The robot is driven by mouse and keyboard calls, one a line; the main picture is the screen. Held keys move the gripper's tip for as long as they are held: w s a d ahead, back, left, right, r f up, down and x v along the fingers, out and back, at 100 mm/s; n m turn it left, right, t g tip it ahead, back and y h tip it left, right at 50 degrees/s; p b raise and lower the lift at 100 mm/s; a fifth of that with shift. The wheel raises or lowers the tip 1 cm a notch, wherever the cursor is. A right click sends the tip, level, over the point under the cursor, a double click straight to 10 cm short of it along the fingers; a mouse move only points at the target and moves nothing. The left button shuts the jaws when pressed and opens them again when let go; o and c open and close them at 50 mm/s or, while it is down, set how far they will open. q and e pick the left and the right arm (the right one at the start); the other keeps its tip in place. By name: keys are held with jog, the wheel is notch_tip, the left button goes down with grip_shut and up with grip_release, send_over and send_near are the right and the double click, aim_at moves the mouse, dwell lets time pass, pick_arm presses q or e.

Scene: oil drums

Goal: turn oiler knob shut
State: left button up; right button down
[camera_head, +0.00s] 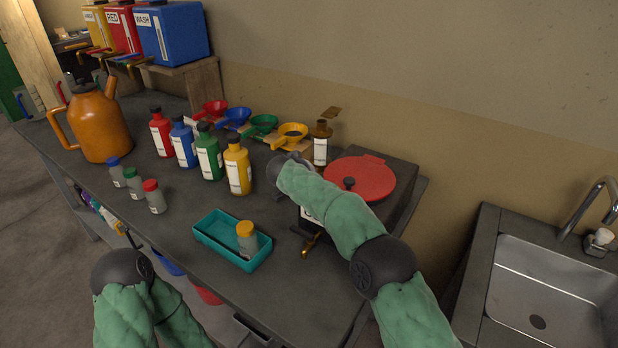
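A dark box (398,160) with a round red lid (368,176) and a black lid knob (349,183) stands at the right end of the bench. It appears to be the oiler; its white label is mostly hidden behind my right arm. A brass tap (311,244) sticks out low at its front; whether it is open or shut cannot be told. My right arm reaches up across the box's front. My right gripper (284,167) is a grey shape by the yellow bottle, largely hidden by its arm. My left arm is at the bottom left; its gripper is not clearly visible.
An orange can (93,124), several coloured bottles (238,167), small jars (154,197) and funnels (264,124) crowd the bench. A teal tray (214,243) holds a yellow-capped jar (247,238). A brown bottle (320,143) stands behind. A sink (545,300) is right, past a gap.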

jog(key=shift+r, duration=0.1)
jog(key=c, duration=1.4)
grip_release()
jog(key=v, duration=1.2)
